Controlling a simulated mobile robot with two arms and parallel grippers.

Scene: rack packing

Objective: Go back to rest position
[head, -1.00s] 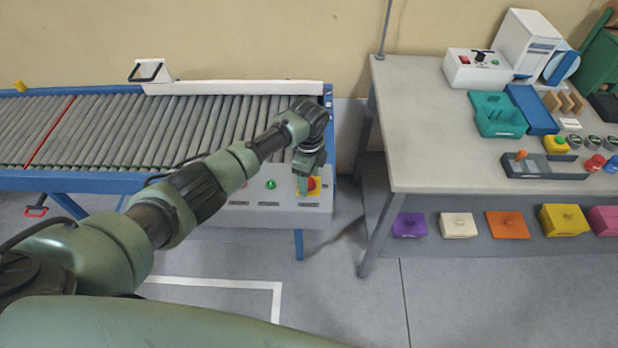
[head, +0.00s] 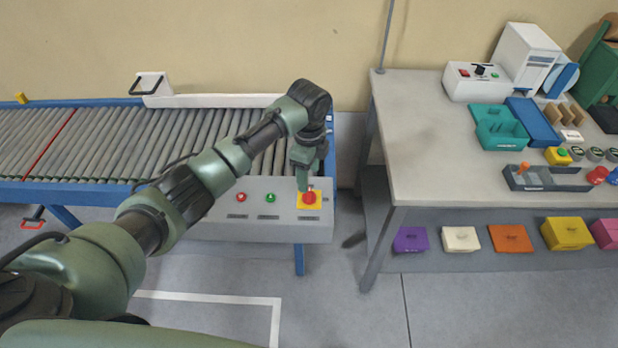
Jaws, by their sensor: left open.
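My left arm reaches in from the left across the roller conveyor. My left gripper (head: 304,184) points down just above and behind the red emergency button (head: 309,198) on its yellow plate. It is open and holds nothing that I can see. I cannot tell whether its fingertips touch the button. The button sits on the grey control panel (head: 260,226) at the conveyor's front edge, with a red and a green button to its left. My right gripper is not in view.
The roller conveyor (head: 100,143) with its blue frame runs along the wall. A grey workbench (head: 430,130) on the right carries a teal bin (head: 499,129), a control box (head: 478,82) and several small parts. Coloured boxes sit on its lower shelf. The floor between them is open.

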